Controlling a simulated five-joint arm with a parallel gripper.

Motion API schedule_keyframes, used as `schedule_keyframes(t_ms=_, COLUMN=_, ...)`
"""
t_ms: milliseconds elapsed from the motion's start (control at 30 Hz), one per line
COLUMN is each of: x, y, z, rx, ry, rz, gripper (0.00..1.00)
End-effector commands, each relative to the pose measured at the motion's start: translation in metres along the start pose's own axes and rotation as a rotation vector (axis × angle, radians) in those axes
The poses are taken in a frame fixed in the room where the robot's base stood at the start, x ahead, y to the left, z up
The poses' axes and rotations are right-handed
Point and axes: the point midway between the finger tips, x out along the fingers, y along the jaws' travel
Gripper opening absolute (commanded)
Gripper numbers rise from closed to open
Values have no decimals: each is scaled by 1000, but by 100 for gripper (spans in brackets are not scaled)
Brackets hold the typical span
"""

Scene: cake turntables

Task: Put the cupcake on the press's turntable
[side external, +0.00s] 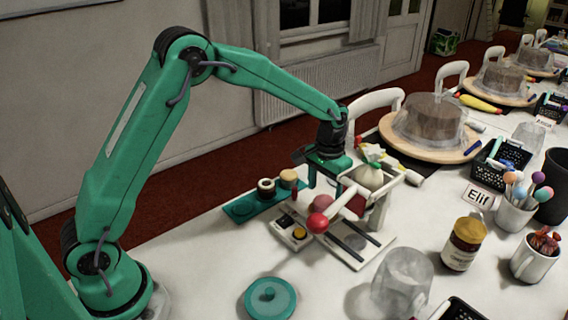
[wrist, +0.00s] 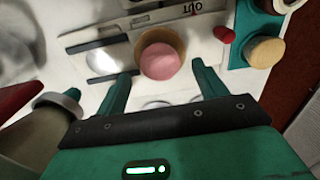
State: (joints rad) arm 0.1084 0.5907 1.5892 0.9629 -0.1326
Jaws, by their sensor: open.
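In the wrist view, the cupcake (wrist: 160,61) has a pink top and a tan rim, and it sits over the press's pale base between and just beyond my fingertips. My gripper (wrist: 163,85) is open, one finger on each side, with nothing held. In the side view, my gripper (side external: 328,180) points down behind the press (side external: 350,248), a white frame with a red-knobbed lever. The pink cupcake (side external: 300,199) is partly hidden there by the press's parts.
A teal round lid (side external: 270,298), an upturned glass (side external: 402,280) and a jar (side external: 465,243) stand in front and right. A covered cake on a wooden turntable (side external: 440,156) is behind.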

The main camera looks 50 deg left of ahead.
Motion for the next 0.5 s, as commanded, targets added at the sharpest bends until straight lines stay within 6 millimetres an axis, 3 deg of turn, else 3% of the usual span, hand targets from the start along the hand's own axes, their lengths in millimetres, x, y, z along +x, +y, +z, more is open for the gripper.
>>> schedule_keyframes(t_ms=500, x=-80, y=0, z=-1, rx=0, ry=3, rz=0, gripper=71)
